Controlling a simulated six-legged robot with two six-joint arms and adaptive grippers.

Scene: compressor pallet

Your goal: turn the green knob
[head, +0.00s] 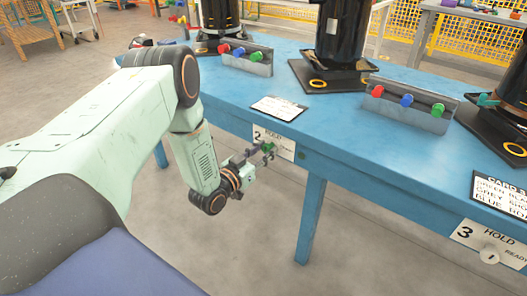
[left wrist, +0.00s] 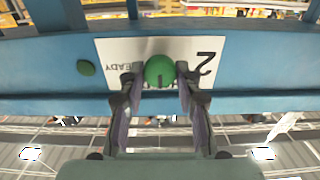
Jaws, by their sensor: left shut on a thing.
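The green knob (left wrist: 159,71) is round and sits on a white plate (left wrist: 112,48) marked 2 and READY, seen upside down in the left wrist view. The plate is on the front edge of the blue table. My left gripper (left wrist: 160,88) has one finger on each side of the knob and is shut on it. In the head view the knob (head: 268,147) is small and partly hidden by the fingers of my left gripper (head: 262,156). The knob's pointer direction is hard to tell. My right gripper is not in view.
The blue table (head: 350,120) carries black compressor units (head: 340,35) and grey blocks with red, blue and green knobs (head: 408,103). A small dark green disc (left wrist: 86,68) is on the table edge beside the plate. Plate 3 (head: 490,243) is at the right. A table leg (head: 311,215) stands nearby.

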